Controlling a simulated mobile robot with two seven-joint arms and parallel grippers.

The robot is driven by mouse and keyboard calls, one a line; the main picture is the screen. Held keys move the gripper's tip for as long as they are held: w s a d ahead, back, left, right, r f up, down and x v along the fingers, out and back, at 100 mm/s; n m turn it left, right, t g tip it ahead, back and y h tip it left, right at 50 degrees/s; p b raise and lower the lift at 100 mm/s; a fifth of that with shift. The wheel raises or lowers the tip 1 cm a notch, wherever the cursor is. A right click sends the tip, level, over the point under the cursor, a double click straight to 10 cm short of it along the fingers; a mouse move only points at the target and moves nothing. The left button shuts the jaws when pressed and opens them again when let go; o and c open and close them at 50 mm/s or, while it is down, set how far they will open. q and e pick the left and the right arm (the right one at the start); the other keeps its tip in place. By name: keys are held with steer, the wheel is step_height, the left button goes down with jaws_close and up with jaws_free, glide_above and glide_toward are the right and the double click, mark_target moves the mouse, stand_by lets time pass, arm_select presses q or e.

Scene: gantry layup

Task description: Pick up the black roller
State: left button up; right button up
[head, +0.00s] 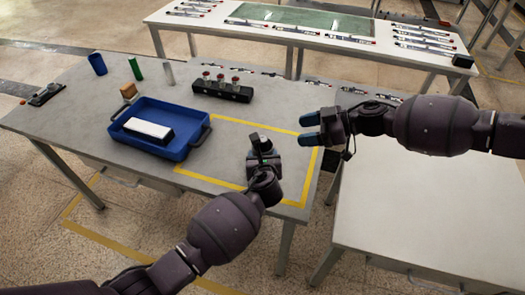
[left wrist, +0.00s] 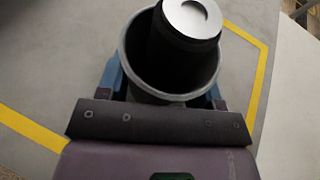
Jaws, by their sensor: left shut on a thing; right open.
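A black roller (left wrist: 183,40) with a silver round end stands inside a grey cup (left wrist: 133,55) in the left wrist view. The blue fingers of my left gripper (left wrist: 163,88) are on either side of the cup and shut on it. In the head view my left gripper (head: 263,160) is over the yellow-outlined area of the grey table (head: 75,125), and the roller and cup are small and partly hidden there. I cannot tell whether the cup touches the table. My right gripper (head: 318,129) is open and empty, to the right of the left one.
A blue tray (head: 190,150) with a white-topped block (head: 148,130) stands left. Behind it are a blue cup (head: 97,63), a green cylinder (head: 135,68), a pale cylinder (head: 168,73) and a black rack (head: 222,91). A pale table (head: 430,220) stands right. The yellow-outlined area is mostly clear.

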mark_target(265, 139)
steer(key=shift+f+x, duration=0.15)
steer(key=shift+x, duration=2.7)
steer(key=shift+f+x, duration=0.15)
steer(key=shift+x, duration=2.7)
steer(key=shift+s+d, duration=0.1)
jaws_close()
